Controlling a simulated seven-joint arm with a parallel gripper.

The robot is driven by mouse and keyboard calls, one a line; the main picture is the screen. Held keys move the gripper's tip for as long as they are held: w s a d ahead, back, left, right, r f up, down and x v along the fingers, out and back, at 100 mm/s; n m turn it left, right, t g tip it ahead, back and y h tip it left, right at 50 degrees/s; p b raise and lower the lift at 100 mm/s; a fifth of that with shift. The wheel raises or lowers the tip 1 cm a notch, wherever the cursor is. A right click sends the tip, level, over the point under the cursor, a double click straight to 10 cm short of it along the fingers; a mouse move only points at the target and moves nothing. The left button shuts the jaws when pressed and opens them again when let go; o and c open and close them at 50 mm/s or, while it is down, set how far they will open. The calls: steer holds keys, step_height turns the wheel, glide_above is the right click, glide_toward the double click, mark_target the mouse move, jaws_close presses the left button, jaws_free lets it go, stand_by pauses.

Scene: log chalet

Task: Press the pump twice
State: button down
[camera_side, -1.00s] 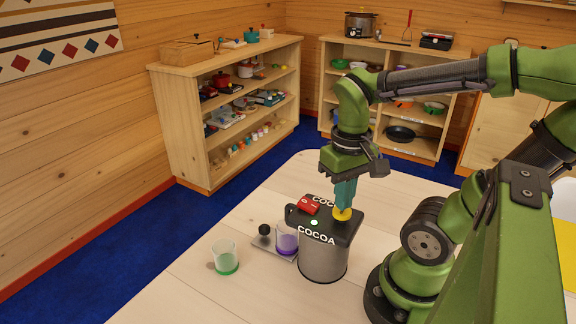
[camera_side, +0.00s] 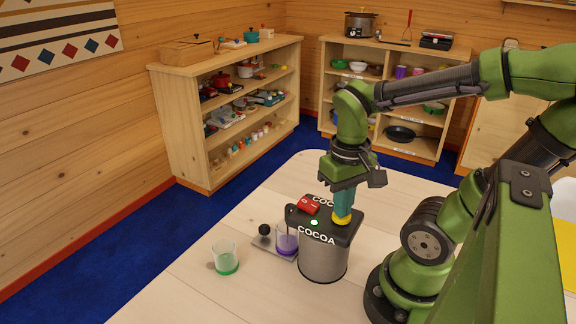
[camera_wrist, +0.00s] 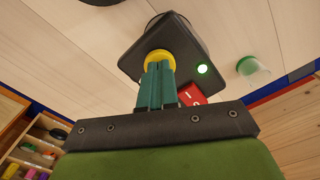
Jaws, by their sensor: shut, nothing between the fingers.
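The pump is a grey metal canister (camera_side: 323,262) with a dark lid marked COCOA, standing upright on the table. Its yellow pump button (camera_side: 341,219) is at the lid's right side; it also shows in the wrist view (camera_wrist: 159,56). My gripper (camera_side: 343,211) points down, shut and empty, with its teal fingertips on the yellow button; the fingers also show in the wrist view (camera_wrist: 157,78) and hide part of it. A green light (camera_side: 314,223) glows on the lid beside a red switch (camera_side: 308,206). A clear cup with purple contents (camera_side: 287,242) stands at the canister's left.
A clear cup with a green base (camera_side: 226,260) stands further left on the table. A small stand with a black knob (camera_side: 264,230) is near the purple cup. Shelves (camera_side: 225,120) stand behind, beyond the blue floor. The table's front left is clear.

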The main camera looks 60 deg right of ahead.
stand_by(0.3)
steer(key=shift+r, duration=0.95)
steer(key=shift+f, duration=1)
stand_by(0.4)
steer(key=shift+r, duration=1)
steer(key=shift+r, duration=2.55)
